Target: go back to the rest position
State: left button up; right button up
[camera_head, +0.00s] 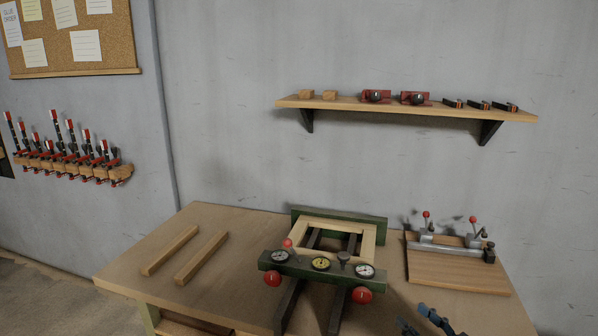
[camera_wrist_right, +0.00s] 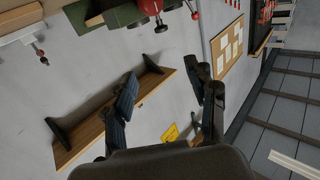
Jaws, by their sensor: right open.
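My right gripper (camera_head: 422,322) shows at the bottom edge of the head view, in front of the workbench (camera_head: 230,215) and to the right of the green press. Only its dark blue fingers show there; the rest of the arm is out of the picture. In the right wrist view the two fingers of the right gripper (camera_wrist_right: 168,98) stand wide apart with nothing between them. My left gripper is in neither view.
The green press (camera_head: 320,264) with red knobs and dials holds a pale wooden frame (camera_head: 368,241). A clamp board (camera_head: 460,278) lies to its right, and two wooden strips (camera_head: 171,250) lie left. A wall shelf (camera_head: 350,104) hangs above. The bench's left part is mostly clear.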

jog(key=s+a+f+m+g+h, duration=0.35)
jog(key=s+a+f+h, duration=0.3)
jog(key=s+f, duration=0.5)
jog(key=s+d+f+g+h, duration=0.1)
jog(key=s+f+g+h, duration=0.15)
jog(key=s+g, duration=1.3)
jog(key=s+f+t, duration=0.3)
jog(key=s+f, duration=0.1)
jog(key=f, duration=1)
jog(key=s+f+t, duration=0.2)
jog(key=s+f, duration=0.2)
jog(key=f, duration=1)
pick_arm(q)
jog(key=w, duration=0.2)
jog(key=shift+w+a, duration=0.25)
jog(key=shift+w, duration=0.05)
pick_arm(e)
jog(key=s+d+f, duration=0.3)
jog(key=s+f, duration=1.2)
jog(key=s, duration=0.1)
jog(key=shift+s+d+g, duration=0.2)
jog(key=shift+s+g, duration=0.05)
jog(key=shift+g, duration=0.15)
